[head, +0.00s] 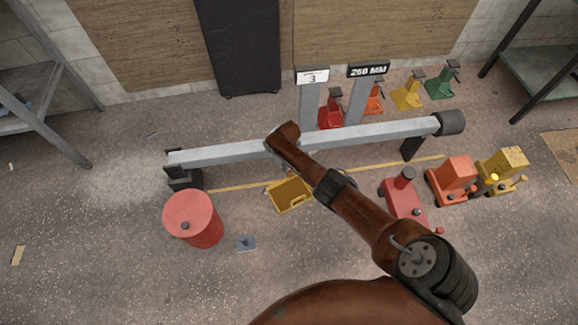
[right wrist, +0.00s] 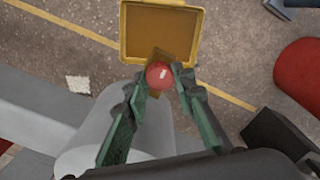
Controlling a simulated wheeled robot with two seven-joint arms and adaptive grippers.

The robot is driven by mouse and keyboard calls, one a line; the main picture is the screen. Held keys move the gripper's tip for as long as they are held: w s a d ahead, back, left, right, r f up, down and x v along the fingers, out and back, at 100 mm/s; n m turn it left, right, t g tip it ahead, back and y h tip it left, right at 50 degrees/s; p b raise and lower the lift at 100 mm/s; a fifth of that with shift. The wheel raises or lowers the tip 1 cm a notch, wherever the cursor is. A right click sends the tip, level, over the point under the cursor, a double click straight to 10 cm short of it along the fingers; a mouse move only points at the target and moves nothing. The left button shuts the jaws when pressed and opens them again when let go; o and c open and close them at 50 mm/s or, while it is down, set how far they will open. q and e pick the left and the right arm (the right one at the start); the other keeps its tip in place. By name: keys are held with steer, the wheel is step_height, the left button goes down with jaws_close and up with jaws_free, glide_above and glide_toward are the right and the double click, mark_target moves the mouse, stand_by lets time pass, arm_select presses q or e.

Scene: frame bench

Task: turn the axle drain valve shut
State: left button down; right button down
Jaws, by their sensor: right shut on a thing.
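The drain valve shows in the right wrist view as a round red knob (right wrist: 159,75) with a small pale mark. A brownish piece shows behind it, and a pale grey rounded body lies close below. My right gripper (right wrist: 166,84) has its two green-sided fingers on either side of the knob and is shut on it. In the head view my right arm reaches over the long grey beam (head: 375,132); its fingers and the valve are hidden there. My left gripper is not in view.
A yellow tray (head: 289,208) lies on the floor below the beam and also shows in the wrist view (right wrist: 160,6). A red drum (head: 190,212) stands left of it. Red, orange (head: 453,173) and yellow jacks stand at the right. Open floor lies in front.

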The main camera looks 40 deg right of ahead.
steer(key=shift+a+m, duration=0.1)
steer(key=shift+m, duration=0.2)
steer(key=c, duration=1.6)
jaws_free()
step_height(320, 180, up, 12)
steer(key=shift+f, duration=0.1)
